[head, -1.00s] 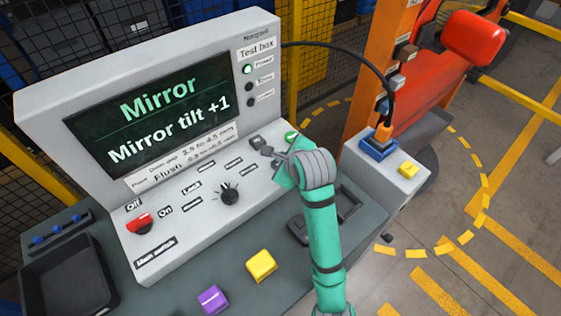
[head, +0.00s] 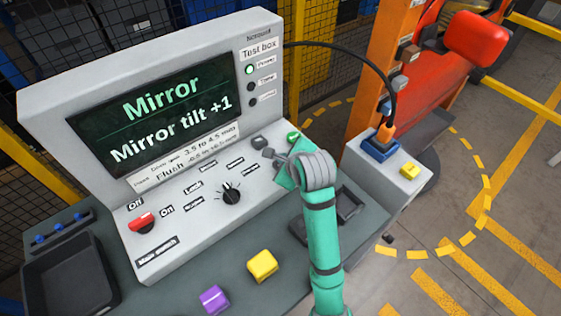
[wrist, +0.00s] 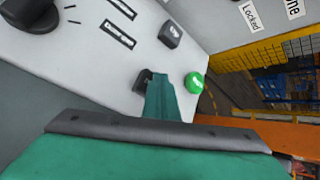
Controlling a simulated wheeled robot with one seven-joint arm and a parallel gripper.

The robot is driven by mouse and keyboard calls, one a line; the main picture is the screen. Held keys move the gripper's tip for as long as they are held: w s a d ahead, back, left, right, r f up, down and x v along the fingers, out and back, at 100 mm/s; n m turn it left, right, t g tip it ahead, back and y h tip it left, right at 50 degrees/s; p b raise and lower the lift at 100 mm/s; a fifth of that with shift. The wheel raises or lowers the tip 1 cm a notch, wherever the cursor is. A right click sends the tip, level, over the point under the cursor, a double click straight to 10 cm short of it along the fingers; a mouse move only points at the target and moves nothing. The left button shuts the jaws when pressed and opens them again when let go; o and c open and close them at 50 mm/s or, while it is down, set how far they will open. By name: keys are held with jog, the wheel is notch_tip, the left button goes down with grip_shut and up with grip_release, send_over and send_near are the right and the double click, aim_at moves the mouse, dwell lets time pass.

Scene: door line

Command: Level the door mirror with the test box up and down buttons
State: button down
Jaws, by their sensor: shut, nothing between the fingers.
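The test box (head: 150,60) has a screen (head: 150,110) reading "Mirror" and "Mirror tilt +1". On its sloping panel are a dark square button (head: 258,142), a second dark button (wrist: 142,82) partly hidden by my gripper, and a round green button (head: 294,137). The marks on the dark buttons are too small to read. My gripper (head: 274,158) is shut and empty, its tip at the second dark button; I cannot tell whether it touches. In the wrist view the first dark button (wrist: 171,35) is clear. The red door mirror (head: 474,38) is at the upper right.
A rotary knob (head: 231,194) and a red switch (head: 141,222) are on the panel. A yellow block (head: 262,265) and a purple block (head: 214,299) lie on the bench. A blue socket (head: 381,146) with a cable stands right of my arm.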

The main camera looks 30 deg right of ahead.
jog(key=shift+s+d+f, duration=0.15)
jog(key=shift+s+d, duration=0.05)
jog(key=shift+w+a+f, duration=0.1)
jog(key=shift+a, duration=0.2)
jog(key=shift+d, duration=0.1)
jog(key=shift+r, duration=0.25)
jog(key=shift+d+r, duration=0.2)
jog(key=shift+r, duration=0.5)
jog(key=shift+r, duration=0.1)
